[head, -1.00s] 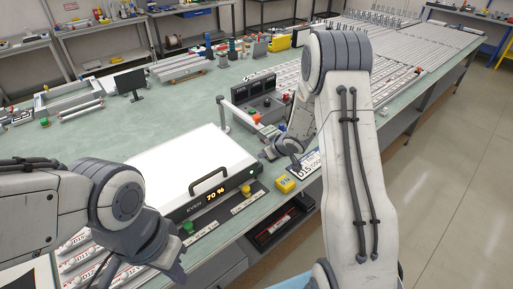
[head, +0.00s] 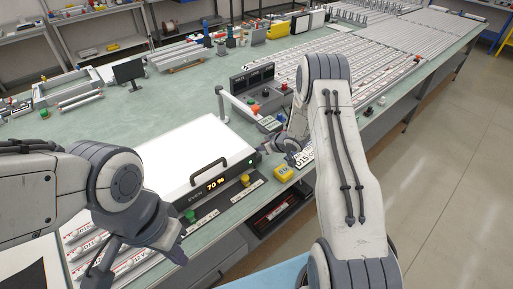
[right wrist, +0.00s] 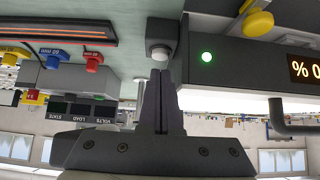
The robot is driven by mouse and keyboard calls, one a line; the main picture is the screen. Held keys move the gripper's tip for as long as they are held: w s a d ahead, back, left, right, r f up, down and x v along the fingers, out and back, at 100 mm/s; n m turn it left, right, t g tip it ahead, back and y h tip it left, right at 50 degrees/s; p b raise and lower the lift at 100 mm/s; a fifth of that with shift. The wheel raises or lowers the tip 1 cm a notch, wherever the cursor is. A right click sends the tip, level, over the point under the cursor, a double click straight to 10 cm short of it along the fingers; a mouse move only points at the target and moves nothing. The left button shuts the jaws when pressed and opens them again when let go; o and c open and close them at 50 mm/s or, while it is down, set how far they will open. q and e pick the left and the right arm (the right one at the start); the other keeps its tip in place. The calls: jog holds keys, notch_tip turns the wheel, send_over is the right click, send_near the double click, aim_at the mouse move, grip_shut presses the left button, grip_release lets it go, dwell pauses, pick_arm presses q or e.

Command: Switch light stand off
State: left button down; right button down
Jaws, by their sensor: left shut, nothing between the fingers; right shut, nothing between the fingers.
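The light stand (head: 190,150) is a flat box with a glowing white top on the green bench. Its front shows a lit "70 %" display (head: 212,184) and a black handle (head: 209,174). A green lamp (right wrist: 207,57) glows on its front in the right wrist view. A pale round button (right wrist: 158,48) on a dark base sits beside the box corner. My right gripper (right wrist: 160,92) is shut and empty, its tips just short of that button; I cannot tell if they touch. In the head view it is by the box's right corner (head: 266,149). My left gripper (head: 178,256) is shut and empty before the box.
A green button (head: 190,215) and a yellow button (head: 245,180) sit on the strip before the box. A yellow device (head: 284,173) stands to the right. A dark meter console (head: 252,88) and a white post are behind my right gripper.

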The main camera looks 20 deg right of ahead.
jog(key=x, duration=0.4)
jog(key=shift+p, duration=0.4)
